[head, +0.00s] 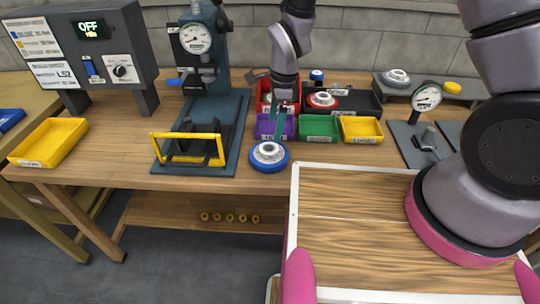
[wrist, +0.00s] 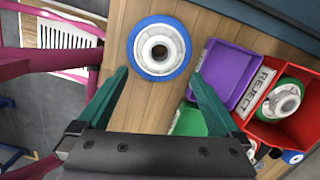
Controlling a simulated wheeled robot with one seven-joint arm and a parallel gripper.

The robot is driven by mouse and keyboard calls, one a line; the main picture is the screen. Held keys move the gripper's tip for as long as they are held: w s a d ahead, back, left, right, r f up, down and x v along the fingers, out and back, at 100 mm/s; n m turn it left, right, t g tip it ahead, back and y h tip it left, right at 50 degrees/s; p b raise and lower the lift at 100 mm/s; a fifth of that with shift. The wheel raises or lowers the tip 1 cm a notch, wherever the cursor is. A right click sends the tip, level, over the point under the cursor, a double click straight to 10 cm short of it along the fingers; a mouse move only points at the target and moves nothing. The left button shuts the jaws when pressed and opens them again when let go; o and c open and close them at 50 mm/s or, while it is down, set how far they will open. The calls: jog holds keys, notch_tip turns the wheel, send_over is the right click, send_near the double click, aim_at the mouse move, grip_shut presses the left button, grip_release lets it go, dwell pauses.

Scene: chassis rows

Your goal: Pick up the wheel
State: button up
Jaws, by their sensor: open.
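A wheel with a blue rim and pale grey hub (head: 269,155) lies flat at the front edge of the wooden bench. In the wrist view the same wheel (wrist: 160,28) lies just beyond the fingertips, roughly centred between them, with its hub hole facing me. My gripper (head: 279,128) points down, a little behind and above the wheel in the head view. Its teal fingers (wrist: 159,75) are spread apart with nothing between them. I see no contact with the wheel.
Purple (head: 275,126), green (head: 319,127) and yellow (head: 361,130) bins stand close behind and to the right. A red reject bin (wrist: 247,128) holds another wheel (wrist: 282,100). A blue press (head: 203,130) stands left. My wood-topped tray (head: 345,215) is in front.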

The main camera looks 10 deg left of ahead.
aim_at(269, 144)
jog(key=f, duration=0.2)
jog(key=a+f, duration=0.1)
jog(key=f, duration=0.5)
jog(key=shift+s+a, duration=0.3)
jog(key=shift+r, duration=0.1)
jog(key=c, duration=1.5)
grip_shut()
jog(key=shift+r, duration=0.1)
